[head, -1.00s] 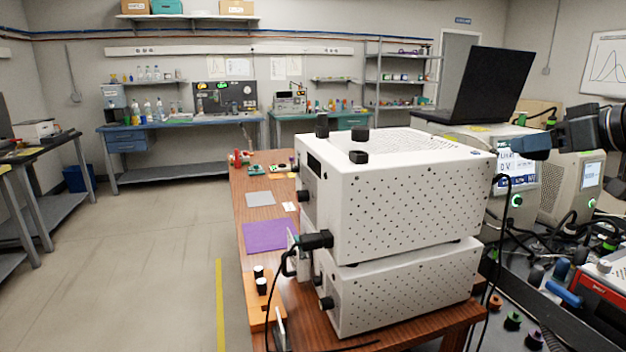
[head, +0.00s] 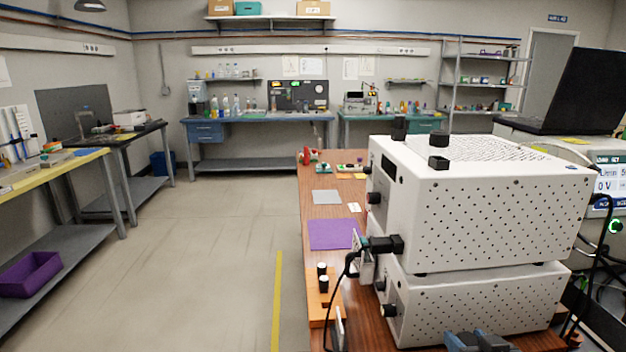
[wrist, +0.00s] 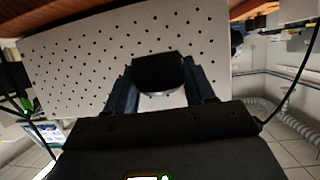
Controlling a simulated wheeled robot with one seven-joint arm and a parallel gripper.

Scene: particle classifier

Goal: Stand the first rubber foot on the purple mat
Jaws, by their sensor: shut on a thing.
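My gripper (wrist: 160,84) is shut on a black, round rubber foot (wrist: 159,70) in the wrist view, with a dark blue finger on each side and a pale rim at the foot's near end. In the head view what appears to be my gripper (head: 479,341) is cut off at the bottom edge, in front of the white perforated instruments; the held foot is not discernible there. The purple mat (head: 332,234) lies flat and bare on the wooden bench, left of the instruments and well away from my gripper. Its right edge is partly hidden.
Two stacked white perforated instruments (head: 480,215) stand between my gripper and the mat. Black parts (head: 438,163) stand on the upper one. A black cable (head: 347,275) and an orange block (head: 318,312) with two black-and-white cylinders lie nearer. A grey mat (head: 326,197) is behind.

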